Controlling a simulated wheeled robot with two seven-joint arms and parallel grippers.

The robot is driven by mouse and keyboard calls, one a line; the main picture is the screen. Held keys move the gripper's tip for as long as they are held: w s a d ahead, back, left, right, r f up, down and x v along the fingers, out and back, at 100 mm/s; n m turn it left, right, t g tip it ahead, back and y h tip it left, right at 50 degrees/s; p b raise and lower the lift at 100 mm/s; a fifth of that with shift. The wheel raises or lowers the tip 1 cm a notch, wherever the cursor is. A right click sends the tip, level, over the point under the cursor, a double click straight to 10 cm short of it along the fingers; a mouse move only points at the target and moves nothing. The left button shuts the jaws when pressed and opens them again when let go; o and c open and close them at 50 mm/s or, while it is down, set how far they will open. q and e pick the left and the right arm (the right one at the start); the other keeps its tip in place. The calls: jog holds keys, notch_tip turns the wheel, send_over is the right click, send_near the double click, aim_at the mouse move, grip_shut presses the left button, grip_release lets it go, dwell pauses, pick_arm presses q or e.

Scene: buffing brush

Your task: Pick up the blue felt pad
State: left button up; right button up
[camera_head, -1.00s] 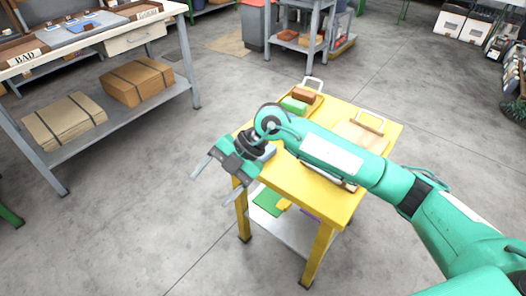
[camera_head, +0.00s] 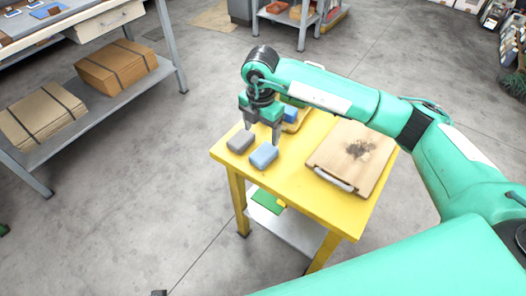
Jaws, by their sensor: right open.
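A light blue block-shaped pad (camera_head: 264,155) lies on the near left part of the yellow table (camera_head: 300,192). A grey pad (camera_head: 241,141) lies just left of it. My right gripper (camera_head: 262,130) points down over this end of the table, its two fingers apart and nothing seen between them. The fingers appear just behind and above the two pads; whether they touch anything is unclear. Another blue piece (camera_head: 290,113) shows partly behind the gripper, by the yellow tray (camera_head: 301,119). My left gripper is not in view.
A wooden board (camera_head: 335,160) with a dark smudge and a metal handle covers the right of the table. A green piece (camera_head: 267,201) lies on the lower shelf. A workbench with cardboard stacks (camera_head: 116,70) stands at left. Floor between is clear.

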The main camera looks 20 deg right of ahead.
send_over(264, 152)
jog(key=f, duration=0.4)
jog(key=shift+w+a+f, duration=0.15)
jog(key=shift+w+a, duration=0.05)
jog(key=shift+a, duration=0.15)
jog(key=f, duration=0.5)
jog(key=shift+s+d+f, duration=0.1)
jog(key=shift+s+d, duration=0.05)
jog(key=shift+d, duration=0.25)
jog(key=c, duration=1)
